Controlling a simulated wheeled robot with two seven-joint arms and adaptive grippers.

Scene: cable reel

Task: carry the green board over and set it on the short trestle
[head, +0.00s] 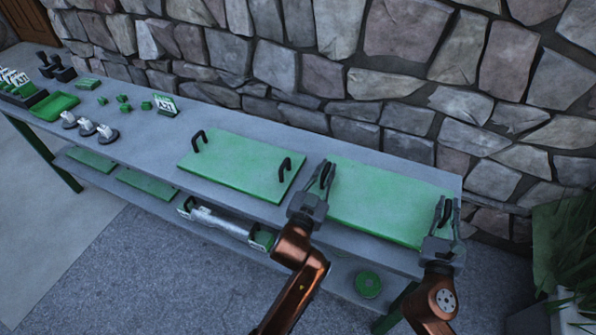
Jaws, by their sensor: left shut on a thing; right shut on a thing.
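A flat green board (385,205) is at the right end of the long grey bench. My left gripper (327,178) is shut on the black handle at its left end. My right gripper (446,212) is shut on the black handle at its right end. The board looks level; I cannot tell whether it touches the bench top or is just above it. A second green board (240,167) with two black handles lies on the bench to the left, with no gripper on it. I cannot make out a short trestle in this view.
The grey bench (150,125) runs along a stone wall (400,70). Small green parts and signs (165,105) stand on its left half. The lower shelf holds green panels (147,184), a long grey tool and a green reel (368,284). A plant (565,250) stands at right.

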